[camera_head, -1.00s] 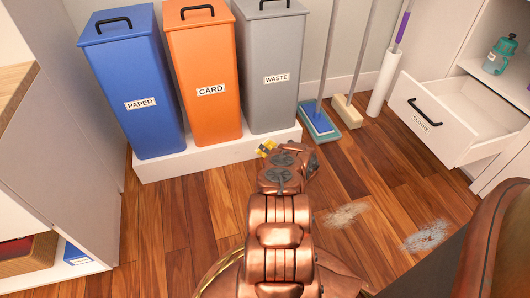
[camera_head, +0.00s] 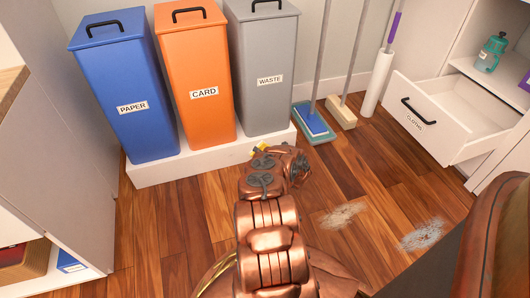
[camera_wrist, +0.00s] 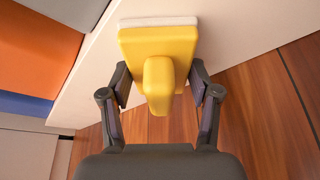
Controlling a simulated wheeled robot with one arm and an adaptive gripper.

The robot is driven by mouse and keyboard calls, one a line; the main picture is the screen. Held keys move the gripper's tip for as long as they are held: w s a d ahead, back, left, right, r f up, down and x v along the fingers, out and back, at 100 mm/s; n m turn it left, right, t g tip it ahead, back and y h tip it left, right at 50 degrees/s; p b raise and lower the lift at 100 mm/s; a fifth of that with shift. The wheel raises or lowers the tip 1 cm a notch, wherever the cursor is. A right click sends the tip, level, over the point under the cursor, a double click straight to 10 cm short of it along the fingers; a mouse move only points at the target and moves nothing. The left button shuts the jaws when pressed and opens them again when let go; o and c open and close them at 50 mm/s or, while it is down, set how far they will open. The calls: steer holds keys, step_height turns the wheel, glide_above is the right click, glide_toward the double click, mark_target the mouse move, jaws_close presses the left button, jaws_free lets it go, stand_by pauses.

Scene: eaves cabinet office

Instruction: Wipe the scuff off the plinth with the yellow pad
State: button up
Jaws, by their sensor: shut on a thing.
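The yellow pad (camera_wrist: 158,55) has a knob-like grip and a pale wiping layer at its far edge. My gripper (camera_wrist: 158,84) is shut on this grip, one finger on each side. In the head view, my gripper (camera_head: 270,165) is at the right part of the white plinth (camera_head: 185,166), with a little yellow of the pad (camera_head: 259,150) showing. The plinth (camera_wrist: 240,30) is right behind the pad in the wrist view; whether they touch is unclear. I see no scuff on the plinth's visible face; the part behind the pad and arm is hidden.
Blue (camera_head: 125,90), orange (camera_head: 198,75) and grey (camera_head: 265,75) bins stand on the plinth. A blue-headed mop (camera_head: 314,122) and a broom (camera_head: 342,114) are to its right. An open drawer (camera_head: 450,120) juts out at right. Two pale floor patches (camera_head: 343,214) (camera_head: 422,234) lie right of my arm.

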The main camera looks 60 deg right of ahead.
mark_target(254, 153)
steer(key=shift+w+a+r, duration=0.1)
steer(key=shift+w+a, duration=1.15)
steer(key=shift+a, duration=0.1)
steer(key=shift+w+a+p, duration=0.3)
steer(key=shift+w+a, duration=0.2)
steer(key=shift+c, duration=0.6)
steer(key=shift+w+a, duration=0.35)
steer(key=shift+a, duration=0.2)
steer(key=shift+w+a, duration=0.35)
steer(key=shift+a, duration=0.2)
steer(key=shift+w+a+p, duration=0.15)
steer(key=shift+w+a, duration=0.25)
steer(key=shift+a, duration=0.25)
steer(key=shift+w+a+p, duration=0.15)
steer(key=shift+w+a, duration=0.2)
steer(key=shift+a, duration=0.3)
steer(key=shift+w+a, duration=1.05)
steer(key=shift+a, duration=0.25)
steer(key=shift+w+a, duration=1.05)
steer(key=shift+a, duration=0.25)
steer(key=shift+s+a+p, duration=0.35)
steer(key=shift+s+a, duration=0.55)
steer(key=shift+s, duration=0.3)
steer(key=shift+s+a+p, duration=0.3)
steer(key=shift+s+a, duration=0.6)
steer(key=shift+s, duration=0.25)
